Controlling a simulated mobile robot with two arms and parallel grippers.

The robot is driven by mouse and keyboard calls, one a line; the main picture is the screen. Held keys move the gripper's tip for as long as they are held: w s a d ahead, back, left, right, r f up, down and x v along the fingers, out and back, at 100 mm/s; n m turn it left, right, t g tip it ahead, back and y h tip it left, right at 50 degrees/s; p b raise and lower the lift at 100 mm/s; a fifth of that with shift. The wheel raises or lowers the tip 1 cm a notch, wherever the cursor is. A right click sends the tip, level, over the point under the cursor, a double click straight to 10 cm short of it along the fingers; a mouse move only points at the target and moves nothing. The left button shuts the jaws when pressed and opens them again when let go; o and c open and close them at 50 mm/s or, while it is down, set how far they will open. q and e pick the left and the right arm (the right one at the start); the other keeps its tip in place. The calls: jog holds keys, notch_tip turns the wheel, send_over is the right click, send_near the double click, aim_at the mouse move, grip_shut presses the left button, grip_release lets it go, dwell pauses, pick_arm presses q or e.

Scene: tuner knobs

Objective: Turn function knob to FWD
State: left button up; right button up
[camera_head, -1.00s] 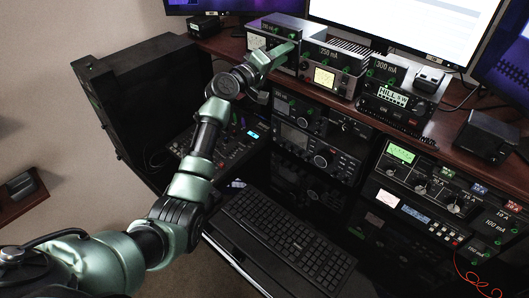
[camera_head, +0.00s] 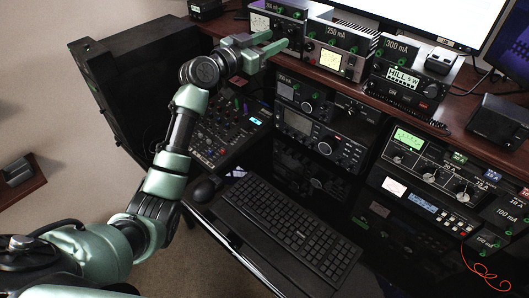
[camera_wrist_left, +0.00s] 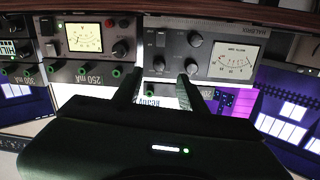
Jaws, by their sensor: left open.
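A grey tuner unit (camera_head: 280,17) with a pale meter stands on the shelf at the top of the head view. In the left wrist view its front panel (camera_wrist_left: 175,45) shows a white meter and dark knobs, including an upper knob (camera_wrist_left: 195,40), a lower knob (camera_wrist_left: 192,67) and a left knob (camera_wrist_left: 158,63). Their labels are too small to read, so I cannot tell which is the function knob. My left gripper (camera_head: 278,41) is open and empty in front of this panel. Its two fingers (camera_wrist_left: 158,80) point at the panel's knobs and look apart from them. My right gripper is not in view.
A tuner with a yellow meter (camera_head: 332,60) and one with a lit display (camera_head: 404,77) stand alongside on the wooden shelf (camera_head: 378,103). Radio racks (camera_head: 320,130) stand below it. A keyboard (camera_head: 290,230) lies lower down. A monitor (camera_head: 430,20) stands behind.

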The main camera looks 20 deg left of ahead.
pick_arm(q)
jog(key=s+d+f+g+y, duration=0.1)
jog(key=s+d+f+g, duration=0.1)
jog(key=s+f, duration=0.6)
jog(key=s+d+f+g+y, duration=0.1)
jog(key=s+f+g, duration=0.3)
jog(key=f, duration=1.2)
jog(key=s+d, duration=0.1)
jog(key=s, duration=0.2)
jog(key=shift+s+d+n, duration=0.2)
jog(key=shift+s+n, duration=0.1)
jog(key=shift+s, duration=0.1)
jog(key=shift+f, duration=0.1)
